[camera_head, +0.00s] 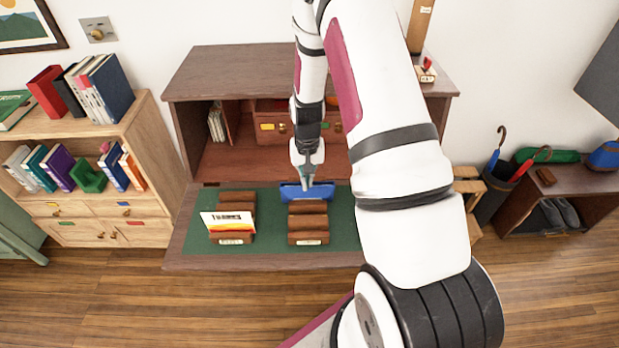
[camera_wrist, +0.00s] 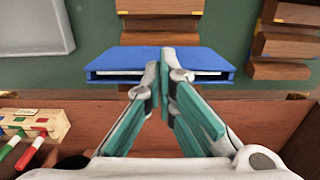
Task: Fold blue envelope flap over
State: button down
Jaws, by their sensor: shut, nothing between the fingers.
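The blue envelope (camera_head: 290,192) lies on the green mat of the desk, behind the right-hand wooden rack in the head view. In the wrist view the envelope (camera_wrist: 115,61) is a wide blue shape with a white strip showing along its near edge. I cannot tell exactly how its flap lies. My gripper (camera_head: 307,184) points down at the envelope. In the wrist view its fingertips (camera_wrist: 163,66) are together over the middle of the envelope's near edge, with nothing held. Whether they touch it is unclear, and they hide part of it.
Two wooden racks stand on the green mat (camera_head: 263,240): the right one (camera_head: 308,225) just in front of the envelope, the left one (camera_head: 236,208) with a white-and-yellow card (camera_head: 228,222). A wooden block with coloured sticks (camera_wrist: 35,127) is at lower left in the wrist view.

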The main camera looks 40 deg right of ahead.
jog(key=shift+s+a+f, duration=0.1)
jog(key=shift+s+a, duration=0.1)
jog(key=shift+s, duration=0.15)
jog(key=shift+s+a+r+p, duration=0.2)
jog(key=shift+s+r+p, duration=0.15)
jog(key=shift+r, duration=0.3)
jog(key=shift+s+a+r+p, duration=0.3)
jog(key=shift+r+p, duration=0.15)
jog(key=shift+r, duration=0.2)
jog(key=shift+s+a+r+p, duration=0.15)
jog(key=shift+s+r+p, duration=0.2)
jog(key=shift+r, duration=0.3)
jog(key=shift+w+r, duration=0.1)
jog(key=s+a+r+n+t+b, duration=0.15)
jog(key=a+r, duration=0.25)
jog(key=r, duration=0.7)
jog(key=a+r+n+t, duration=0.15)
jog(key=a+r, duration=0.25)
jog(key=r, duration=0.7)
jog(key=s+a+r+n+t+b, duration=0.1)
jog(key=s+a+r+n, duration=0.1)
jog(key=s+r, duration=0.4)
jog(key=s+a+r+n+t+b, duration=0.1)
jog(key=s+a+r, duration=0.4)
jog(key=s, duration=0.5)
jog(key=shift+s+r+n+t, duration=0.25)
jog(key=shift+r+n+t, duration=0.05)
jog(key=shift+r+n, duration=0.1)
